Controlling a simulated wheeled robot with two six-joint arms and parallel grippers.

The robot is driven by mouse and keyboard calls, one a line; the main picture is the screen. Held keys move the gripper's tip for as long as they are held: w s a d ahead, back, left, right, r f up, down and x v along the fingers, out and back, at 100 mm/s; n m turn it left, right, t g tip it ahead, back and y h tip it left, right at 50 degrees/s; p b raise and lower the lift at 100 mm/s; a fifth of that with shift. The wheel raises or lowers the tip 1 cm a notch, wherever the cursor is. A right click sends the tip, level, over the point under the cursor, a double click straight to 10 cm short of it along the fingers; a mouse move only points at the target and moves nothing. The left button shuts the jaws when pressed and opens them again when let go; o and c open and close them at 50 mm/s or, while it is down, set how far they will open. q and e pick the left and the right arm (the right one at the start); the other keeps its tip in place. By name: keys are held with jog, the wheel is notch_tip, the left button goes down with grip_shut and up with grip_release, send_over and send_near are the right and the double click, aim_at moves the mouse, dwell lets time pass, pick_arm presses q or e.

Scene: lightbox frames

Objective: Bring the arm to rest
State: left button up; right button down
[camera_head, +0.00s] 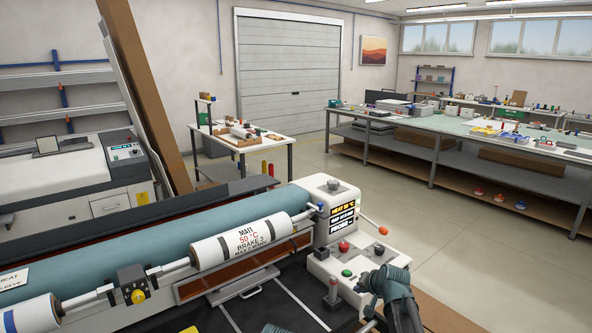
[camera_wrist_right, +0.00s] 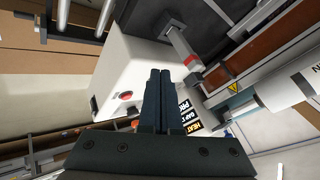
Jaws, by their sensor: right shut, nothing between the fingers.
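My right arm (camera_head: 388,284) comes in at the lower right of the head view, by the control panel of a laminating machine. In the right wrist view my right gripper (camera_wrist_right: 160,73) has its two dark fingers together with nothing between them. The fingers point toward the white machine housing; I cannot tell the exact gap to it. My left gripper does not show clearly; only a small dark part is at the bottom edge of the head view.
The control panel (camera_head: 345,266) has red and green buttons, a lever (camera_head: 333,291) and an orange-knobbed handle (camera_head: 377,229). A white roll (camera_head: 240,243) and blue roller (camera_head: 150,237) run leftward. A small table (camera_head: 280,130) and long workbench (camera_head: 455,149) stand beyond open floor (camera_head: 440,240).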

jog(key=s+a+f+n+g, duration=0.25)
jog(key=s+a, duration=0.35)
jog(key=s, duration=0.3)
jog(key=s+a+f+n+g, duration=0.2)
jog(key=s+a+n, duration=0.1)
jog(key=s+a, duration=0.4)
jog(key=s+n+g+h, duration=0.3)
jog(key=s+g, duration=0.1)
jog(key=s, duration=1.3)
jog(key=shift+a+f+n+h, duration=0.35)
jog(key=shift+a+f+h, duration=0.05)
jog(key=shift+a+f, duration=0.05)
dwell(3.3)
